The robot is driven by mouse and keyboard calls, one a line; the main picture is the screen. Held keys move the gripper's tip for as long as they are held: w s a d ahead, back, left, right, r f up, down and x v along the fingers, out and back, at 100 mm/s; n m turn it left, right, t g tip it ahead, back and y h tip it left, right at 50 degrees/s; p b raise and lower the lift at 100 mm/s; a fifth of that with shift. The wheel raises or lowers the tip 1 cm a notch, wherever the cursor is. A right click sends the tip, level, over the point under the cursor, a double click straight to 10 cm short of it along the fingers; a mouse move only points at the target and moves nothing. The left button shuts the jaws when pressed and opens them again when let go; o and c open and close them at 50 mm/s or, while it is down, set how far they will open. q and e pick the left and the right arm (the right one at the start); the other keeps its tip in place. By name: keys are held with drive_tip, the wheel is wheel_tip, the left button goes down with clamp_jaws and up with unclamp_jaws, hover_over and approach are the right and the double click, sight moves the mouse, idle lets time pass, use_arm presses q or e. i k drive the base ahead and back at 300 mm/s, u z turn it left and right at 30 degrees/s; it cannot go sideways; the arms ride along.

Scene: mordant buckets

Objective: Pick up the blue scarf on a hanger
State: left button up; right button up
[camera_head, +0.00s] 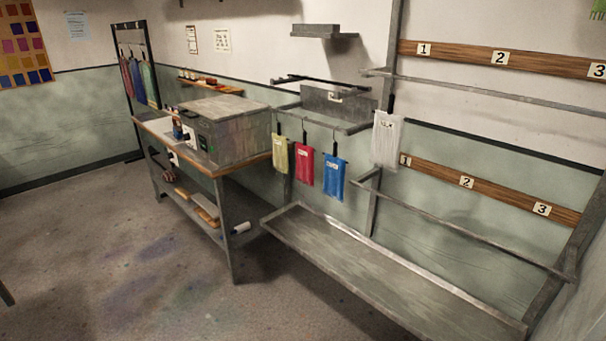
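A blue scarf (334,178) with a small pale label hangs from a dark hook or hanger below the grey shelf, at the middle of the head view. It hangs straight down and nothing touches it. A red scarf (305,166) and a yellow scarf (280,154) hang to its left, each apart from the others. A white labelled scarf (386,139) hangs to its right, nearer a metal upright. Neither of my grippers is in view.
A long grey trough (380,270) lies below the scarves. A workbench (225,171) with a grey box stands to the left. Rails and numbered wooden boards (467,182) are on the right. A far rack (147,50) holds more cloths.

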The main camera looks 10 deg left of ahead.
sight(335, 167)
drive_tip(key=u, duration=0.8)
drive_tip(key=i, duration=0.8)
drive_tip(key=u, duration=1.05)
drive_tip(key=i, duration=2.15)
drive_tip(key=z, duration=1.4)
drive_tip(key=i, duration=0.8)
drive_tip(key=z, duration=0.9)
